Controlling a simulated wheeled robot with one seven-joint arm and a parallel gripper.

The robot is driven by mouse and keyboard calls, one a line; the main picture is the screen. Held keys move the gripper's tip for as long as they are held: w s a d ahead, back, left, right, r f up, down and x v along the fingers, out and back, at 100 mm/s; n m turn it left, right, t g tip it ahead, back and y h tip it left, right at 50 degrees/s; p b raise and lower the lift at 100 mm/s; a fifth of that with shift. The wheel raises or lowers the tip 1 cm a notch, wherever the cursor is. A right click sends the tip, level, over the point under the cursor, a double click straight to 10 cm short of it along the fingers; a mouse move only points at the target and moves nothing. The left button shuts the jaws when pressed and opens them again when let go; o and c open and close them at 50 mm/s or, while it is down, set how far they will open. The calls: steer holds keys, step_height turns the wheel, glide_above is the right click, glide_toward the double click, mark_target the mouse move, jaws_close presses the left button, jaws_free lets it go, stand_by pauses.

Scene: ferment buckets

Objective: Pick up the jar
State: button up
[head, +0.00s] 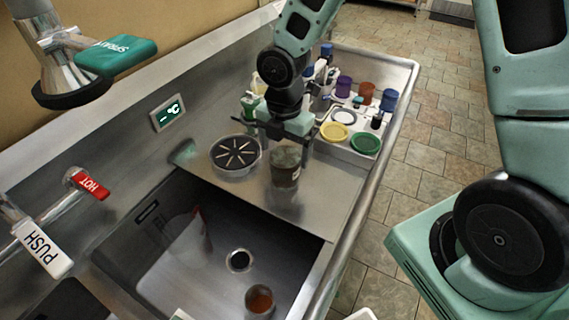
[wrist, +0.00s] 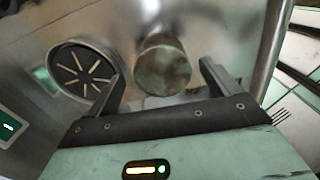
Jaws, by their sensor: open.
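A jar (head: 285,170) with a mottled grey-green top and dark body stands upright on the steel ledge beside the sink. It also shows in the wrist view (wrist: 163,70), just ahead of the fingers and roughly midway between them. My gripper (head: 286,145) is open and empty, above the jar, pointing down. In the wrist view its fingers (wrist: 161,82) are spread wider than the jar. I cannot tell exactly how high the fingertips are over it.
A round slotted strainer (head: 236,154) sits left of the jar. A white tray (head: 350,151) with colored lids and several small containers stands at the right. The sink (head: 165,250) lies in front, with a glass of brown liquid (head: 260,302) in it.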

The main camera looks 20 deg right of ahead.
steer(key=shift+s+f+p, duration=0.2)
steer(key=shift+f+p, duration=0.2)
steer(key=shift+f, duration=3.1)
steer(key=shift+c, duration=0.3)
steer(key=c, duration=1.1)
